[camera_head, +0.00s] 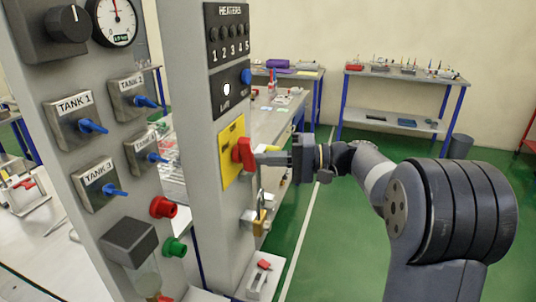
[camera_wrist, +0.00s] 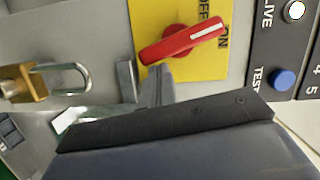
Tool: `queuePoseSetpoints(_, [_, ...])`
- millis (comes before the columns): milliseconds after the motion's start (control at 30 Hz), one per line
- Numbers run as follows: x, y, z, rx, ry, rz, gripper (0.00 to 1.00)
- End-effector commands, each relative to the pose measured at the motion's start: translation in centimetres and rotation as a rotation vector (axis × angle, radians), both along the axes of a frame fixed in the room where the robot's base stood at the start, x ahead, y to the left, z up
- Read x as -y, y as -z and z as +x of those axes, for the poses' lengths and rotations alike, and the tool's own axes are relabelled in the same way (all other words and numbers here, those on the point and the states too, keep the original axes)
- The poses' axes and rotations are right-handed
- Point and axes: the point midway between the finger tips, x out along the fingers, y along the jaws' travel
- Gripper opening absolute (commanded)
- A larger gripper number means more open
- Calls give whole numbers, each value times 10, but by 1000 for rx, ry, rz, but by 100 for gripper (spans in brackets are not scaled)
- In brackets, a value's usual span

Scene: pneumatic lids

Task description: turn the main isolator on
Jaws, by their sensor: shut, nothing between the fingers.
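The main isolator is a red rotary handle (camera_head: 244,154) on a yellow plate (camera_head: 231,137) on the grey post. In the wrist view the red handle (camera_wrist: 182,44) lies slanted, its white-marked end towards the OFF and ON lettering on the yellow plate (camera_wrist: 150,14). I cannot tell exactly which word the mark meets. My gripper (camera_head: 262,154) is shut and empty, its fingertips right at the handle. In the wrist view the fingertips (camera_wrist: 158,74) are at the handle's lower edge, near its unmarked end; whether they touch is unclear.
A brass padlock (camera_head: 260,222) hangs below the isolator; it also shows in the wrist view (camera_wrist: 22,84). Above is the black heaters panel (camera_head: 229,60) with a blue test button (camera_head: 246,76). Green floor (camera_head: 340,230) is clear behind my arm.

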Motion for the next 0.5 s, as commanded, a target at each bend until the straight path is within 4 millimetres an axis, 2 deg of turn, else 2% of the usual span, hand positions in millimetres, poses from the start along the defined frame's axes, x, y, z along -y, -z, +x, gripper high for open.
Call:
queuePoseSetpoints(133, [-1,5,-3,-87,-2,31,0])
queuePoseSetpoints(500, [-2,8,-6,-83,-1,30,0])
